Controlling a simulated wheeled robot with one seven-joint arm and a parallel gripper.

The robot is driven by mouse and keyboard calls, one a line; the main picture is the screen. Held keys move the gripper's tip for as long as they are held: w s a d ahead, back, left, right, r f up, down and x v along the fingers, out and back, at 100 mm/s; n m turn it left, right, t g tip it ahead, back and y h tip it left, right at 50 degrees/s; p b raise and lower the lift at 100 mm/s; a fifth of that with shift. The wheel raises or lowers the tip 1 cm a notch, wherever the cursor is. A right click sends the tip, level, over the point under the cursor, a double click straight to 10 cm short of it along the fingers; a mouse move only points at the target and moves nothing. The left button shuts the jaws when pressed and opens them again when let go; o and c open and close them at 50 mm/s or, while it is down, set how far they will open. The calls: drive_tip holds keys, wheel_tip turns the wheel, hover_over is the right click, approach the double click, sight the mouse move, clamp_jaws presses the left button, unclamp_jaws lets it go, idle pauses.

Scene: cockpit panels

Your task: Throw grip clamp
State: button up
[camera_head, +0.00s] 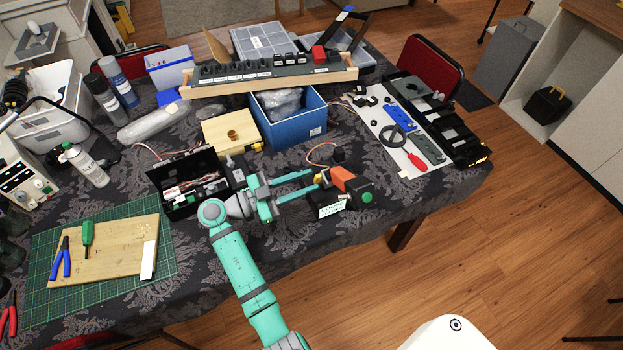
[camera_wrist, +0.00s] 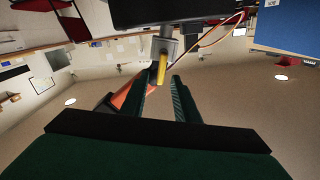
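My gripper (camera_head: 314,181) reaches right over the table, its two teal fingers apart. In the wrist view, my gripper (camera_wrist: 161,82) is open and empty. A small grey lever with a yellow end (camera_wrist: 162,68) shows just beyond and between the fingertips, apparently not gripped. I take this lever for the grip clamp. In the head view, its yellow end (camera_head: 319,178) shows beside an orange-and-black unit (camera_head: 344,180) with a green round knob. The unit sits just right of the fingertips. I cannot tell whether a finger touches the lever.
An open black box (camera_head: 170,208) stands left of my gripper, and a blue bin (camera_head: 290,130) behind it. A white board with tools (camera_head: 395,150) lies at right. A green cutting mat (camera_head: 45,250) lies at left. The table's front edge is close to the unit.

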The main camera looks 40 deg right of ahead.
drive_tip(key=shift+x, duration=1.1)
